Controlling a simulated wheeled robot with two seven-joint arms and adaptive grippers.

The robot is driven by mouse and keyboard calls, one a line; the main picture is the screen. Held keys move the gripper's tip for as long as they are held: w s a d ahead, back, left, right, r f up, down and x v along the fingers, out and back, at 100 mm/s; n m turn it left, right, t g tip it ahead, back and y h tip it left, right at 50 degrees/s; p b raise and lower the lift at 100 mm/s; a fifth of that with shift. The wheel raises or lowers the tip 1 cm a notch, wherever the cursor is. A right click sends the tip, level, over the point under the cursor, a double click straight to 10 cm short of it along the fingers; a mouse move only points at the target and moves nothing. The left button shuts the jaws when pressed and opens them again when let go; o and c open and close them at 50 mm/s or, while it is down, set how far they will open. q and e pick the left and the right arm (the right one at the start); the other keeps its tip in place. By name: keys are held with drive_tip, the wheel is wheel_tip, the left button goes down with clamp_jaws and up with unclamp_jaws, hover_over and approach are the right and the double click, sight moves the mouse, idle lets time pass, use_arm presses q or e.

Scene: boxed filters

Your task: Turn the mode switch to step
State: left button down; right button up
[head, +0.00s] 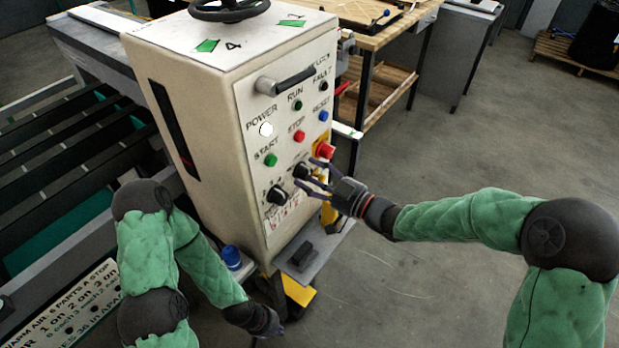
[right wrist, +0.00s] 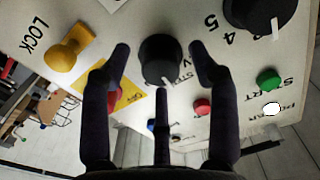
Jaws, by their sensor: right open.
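The mode switch (head: 301,170) is a black round knob on the front of the beige control cabinet (head: 200,95). In the right wrist view the mode switch (right wrist: 160,58) has a white mark at its lower edge, near partly hidden lettering. My right gripper (head: 311,174) is open, its fingers pointing at the panel. In the right wrist view its fingertips (right wrist: 160,47) lie on either side of the knob, with a third finger below; I cannot tell whether they touch it. My left gripper (head: 272,327) hangs low before the cabinet, its fingers too small and dark to read.
A numbered black dial (head: 277,194) sits beside the switch. A red emergency button (head: 326,150) is close above the right gripper. A yellow lock knob (right wrist: 68,50) shows in the right wrist view. A small shelf (head: 312,262) juts out below.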

drive_tip(key=shift+w+a, duration=0.3)
drive_tip(key=shift+a, duration=0.1)
drive_tip(key=c, duration=1.2)
drive_tip(key=shift+o, duration=0.2)
drive_tip(key=shift+n+b, duration=0.3)
drive_tip(key=shift+n, duration=0.1)
drive_tip(key=o, duration=1.2)
drive_tip(key=shift+c, duration=0.2)
